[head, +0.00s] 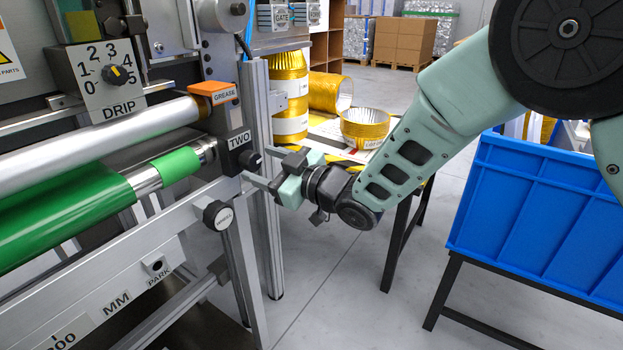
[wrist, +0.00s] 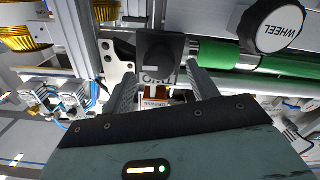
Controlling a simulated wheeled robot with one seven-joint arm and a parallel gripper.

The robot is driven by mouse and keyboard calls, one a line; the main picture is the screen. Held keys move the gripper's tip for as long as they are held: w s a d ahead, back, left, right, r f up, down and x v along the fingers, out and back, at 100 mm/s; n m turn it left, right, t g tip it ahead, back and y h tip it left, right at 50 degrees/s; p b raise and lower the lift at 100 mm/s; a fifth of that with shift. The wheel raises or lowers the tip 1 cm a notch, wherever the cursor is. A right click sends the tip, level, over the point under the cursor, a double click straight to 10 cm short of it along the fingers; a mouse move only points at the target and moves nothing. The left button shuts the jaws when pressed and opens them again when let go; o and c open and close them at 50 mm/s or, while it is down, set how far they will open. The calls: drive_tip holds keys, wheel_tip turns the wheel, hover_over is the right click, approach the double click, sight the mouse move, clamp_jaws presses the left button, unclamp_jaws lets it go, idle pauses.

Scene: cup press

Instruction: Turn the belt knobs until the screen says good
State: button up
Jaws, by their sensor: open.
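A black belt knob (head: 250,160) sits beside the TWO label (head: 239,139) at the end of the green roller. My gripper (head: 257,167) is open at this knob, reaching in from the right. In the wrist view the black knob (wrist: 160,52) shows between and just past the two spread fingers of my gripper (wrist: 163,80). I cannot tell whether either finger touches it. The green belt (head: 65,222) runs off to the left. No screen shows in either view.
The WHEEL knob (head: 217,215) sticks out below my gripper. An orange GREASE block (head: 213,92) and the DRIP dial (head: 117,75) are above. A table with gold foil cups (head: 364,126) stands behind, and a blue bin (head: 535,210) is at right. Floor between is clear.

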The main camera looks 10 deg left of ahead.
drive_tip(key=v, duration=1.4)
drive_tip(key=shift+d, duration=0.1)
drive_tip(key=s+d+f+m+g+h, duration=0.3)
drive_tip(key=s+d+m+g+h, duration=0.45)
drive_tip(key=s+d+h, duration=1.15)
drive_tip(key=s+r+m+y+p, duration=0.1)
drive_tip(key=s+r+p, duration=0.1)
drive_tip(key=r+p, duration=0.8)
drive_tip(key=s+d+r+m+y+p, duration=0.1)
drive_tip(key=s+r+y+p, duration=0.1)
drive_tip(key=r+p, duration=0.9)
drive_tip(key=shift+s+d+r+t+p, duration=0.2)
drive_tip(key=shift+s+t+p, duration=0.15)
drive_tip(key=shift+s, duration=0.15)
drive_tip(key=shift+c, duration=0.3)
